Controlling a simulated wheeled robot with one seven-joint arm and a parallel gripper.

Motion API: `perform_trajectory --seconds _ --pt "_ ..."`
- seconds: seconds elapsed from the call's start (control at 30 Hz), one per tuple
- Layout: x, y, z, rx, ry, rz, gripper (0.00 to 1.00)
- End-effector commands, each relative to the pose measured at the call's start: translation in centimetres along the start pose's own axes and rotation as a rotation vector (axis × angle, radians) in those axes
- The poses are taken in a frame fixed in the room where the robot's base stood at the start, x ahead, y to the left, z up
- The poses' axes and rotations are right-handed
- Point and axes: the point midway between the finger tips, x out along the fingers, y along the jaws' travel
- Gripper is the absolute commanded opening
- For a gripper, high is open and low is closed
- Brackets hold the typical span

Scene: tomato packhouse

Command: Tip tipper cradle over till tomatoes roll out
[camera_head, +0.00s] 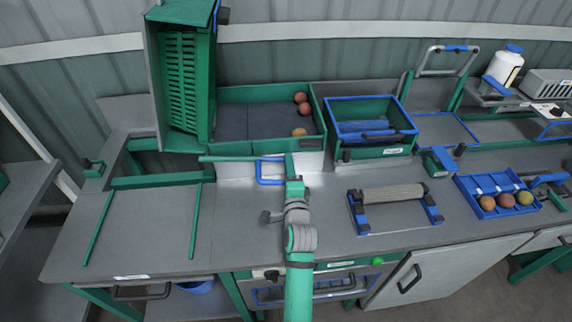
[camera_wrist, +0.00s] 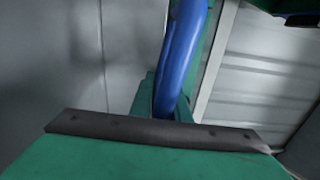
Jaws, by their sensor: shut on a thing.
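The tipper cradle (camera_head: 206,85) holds a green slatted crate (camera_head: 181,80) turned up on its side, at the left end of a green receiving tray (camera_head: 265,92). Three tomatoes (camera_head: 301,103) lie apart from the crate on the tray's dark floor, near its right side. A green lever bar (camera_head: 230,158) runs in front of the tray and has a blue loop handle (camera_head: 270,171). My gripper (camera_head: 289,167) is shut on this handle at its right side. In the wrist view the blue handle (camera_wrist: 181,55) rises behind a green, dark-edged part; the fingertips are hidden. The crate's inside is partly hidden.
Right of the tray stands a blue-rimmed green bin (camera_head: 370,125). A roller stand (camera_head: 392,196) and a blue tray with several tomatoes (camera_head: 497,196) stand on the bench. The bench between two green rails (camera_head: 97,228) at left is clear.

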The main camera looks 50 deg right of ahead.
Motion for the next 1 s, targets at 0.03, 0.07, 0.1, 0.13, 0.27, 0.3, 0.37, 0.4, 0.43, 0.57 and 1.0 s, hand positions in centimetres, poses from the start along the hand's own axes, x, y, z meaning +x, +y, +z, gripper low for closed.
perform_trajectory --seconds 0.03,0.07,0.1,0.13,0.27,0.3,0.37,0.4,0.43,0.57,1.0 --pt "0.0 0.9 0.1 -0.003 -0.003 0.018 0.0" --pt "0.0 1.0 0.1 -0.003 -0.004 0.019 0.0" --pt "0.0 1.0 0.1 -0.003 -0.004 0.02 0.0" --pt "0.0 1.1 0.1 -0.003 -0.004 0.02 0.0" --pt "0.0 1.2 0.1 -0.004 -0.005 0.023 0.18" --pt "-0.1 1.2 0.2 -0.004 -0.006 0.023 0.27" --pt "-0.1 1.1 0.2 -0.004 -0.006 0.022 0.33" --pt "0.0 1.0 0.2 -0.003 -0.006 0.02 0.33" --pt "0.0 0.9 0.2 -0.003 -0.005 0.019 0.33" --pt "0.0 0.8 0.2 -0.002 -0.005 0.015 0.33" --pt "-3.7 0.6 0.1 -0.006 -0.004 0.013 0.33"
